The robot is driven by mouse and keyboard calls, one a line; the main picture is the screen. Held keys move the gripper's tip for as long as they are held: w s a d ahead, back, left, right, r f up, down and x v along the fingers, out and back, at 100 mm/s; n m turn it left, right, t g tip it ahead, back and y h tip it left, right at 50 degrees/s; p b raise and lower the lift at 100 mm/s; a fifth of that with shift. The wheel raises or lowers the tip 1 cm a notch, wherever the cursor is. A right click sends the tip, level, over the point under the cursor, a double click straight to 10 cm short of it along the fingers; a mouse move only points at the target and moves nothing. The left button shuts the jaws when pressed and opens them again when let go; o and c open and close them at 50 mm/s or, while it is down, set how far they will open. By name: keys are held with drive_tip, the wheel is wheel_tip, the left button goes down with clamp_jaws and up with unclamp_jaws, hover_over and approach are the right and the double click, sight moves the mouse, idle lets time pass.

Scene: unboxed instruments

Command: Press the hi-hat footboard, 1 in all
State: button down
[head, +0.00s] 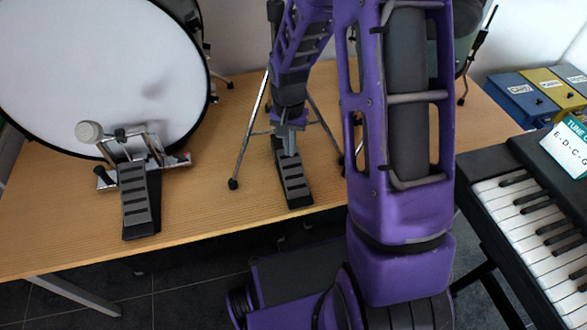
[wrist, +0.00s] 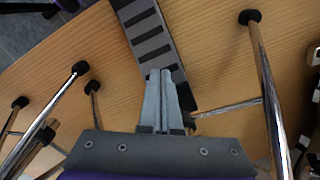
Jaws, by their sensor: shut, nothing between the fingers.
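The hi-hat footboard (head: 294,184) is a dark board with grey strips, on the wooden table between the legs of its stand. In the wrist view the footboard (wrist: 148,36) runs from the top edge down behind my fingers. My gripper (head: 287,152) is shut and empty, pointing down at the heel or upper part of the footboard. In the wrist view my gripper's closed fingertips (wrist: 160,74) overlap the board's image. I cannot tell whether they touch it. My arm hides part of the stand.
A bass drum (head: 100,70) with its own pedal (head: 136,200) stands to the left. Chrome stand legs (head: 250,130) flank the footboard closely. A keyboard (head: 535,225) and coloured boxes (head: 540,95) are at the right. The table (head: 70,215) is bare at front left.

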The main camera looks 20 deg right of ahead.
sight(290, 159)
drive_tip(key=shift+f, duration=0.1)
idle(0.3)
drive_tip(key=shift+s+f, duration=0.1)
drive_tip(key=shift+f, duration=1.8)
drive_tip(key=shift+r+p, duration=1.25)
drive_tip(key=shift+r, duration=0.8)
wheel_tip(290, 159, up, 7)
drive_tip(key=p, duration=0.5)
drive_tip(key=shift+w, duration=0.2)
